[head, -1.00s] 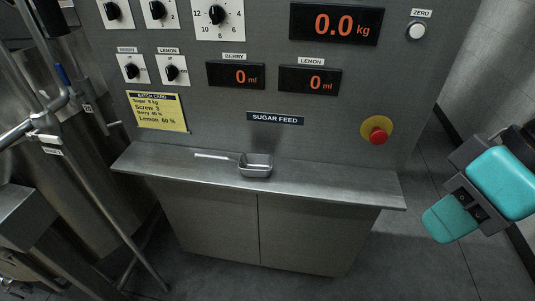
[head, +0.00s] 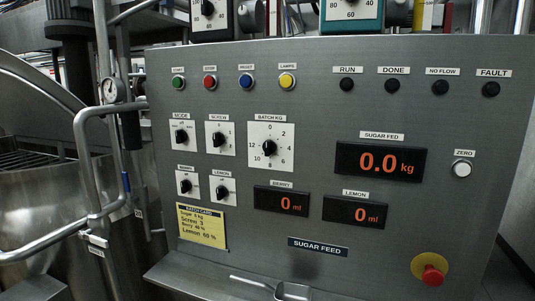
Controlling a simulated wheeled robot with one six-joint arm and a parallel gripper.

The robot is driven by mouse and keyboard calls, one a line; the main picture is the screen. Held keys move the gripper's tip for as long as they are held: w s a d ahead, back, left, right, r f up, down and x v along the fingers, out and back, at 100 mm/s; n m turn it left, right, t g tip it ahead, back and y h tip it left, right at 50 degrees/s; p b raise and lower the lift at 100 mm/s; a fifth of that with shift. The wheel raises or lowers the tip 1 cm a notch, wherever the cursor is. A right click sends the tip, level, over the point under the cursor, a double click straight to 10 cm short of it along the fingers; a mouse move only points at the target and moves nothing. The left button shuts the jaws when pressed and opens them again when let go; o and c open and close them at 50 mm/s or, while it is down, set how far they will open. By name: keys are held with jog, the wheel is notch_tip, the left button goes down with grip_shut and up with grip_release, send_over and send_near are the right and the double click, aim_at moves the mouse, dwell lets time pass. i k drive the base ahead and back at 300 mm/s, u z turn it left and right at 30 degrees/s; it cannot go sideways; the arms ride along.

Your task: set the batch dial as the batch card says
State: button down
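The batch dial (head: 270,147), labelled BATCH KG, is a black knob on a white square plate on the grey panel. Its scale runs clockwise from 0 at the top through 2, 4, 6, 8 and 10 to 12. The knob's mark is small; it seems to point up, near 0. The yellow batch card (head: 202,226) is below left of the dial. It lists sugar in kg, screw 3, berry about 40 % and lemon 60 %. The sugar figure is too small to read surely; it may be 8. My gripper is out of view.
Mode (head: 182,134), screw (head: 216,139), berry (head: 185,186) and lemon (head: 222,191) knobs sit close by. The sugar display (head: 379,162) reads 0.0 kg. A red stop button (head: 432,275) is lower right. A metal scoop (head: 290,291) lies on the ledge (head: 190,278). Pipes (head: 85,150) stand left.

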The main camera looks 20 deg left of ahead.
aim_at(269, 147)
jog(key=u, duration=3.25)
jog(key=i, duration=1.4)
jog(key=z, duration=3.25)
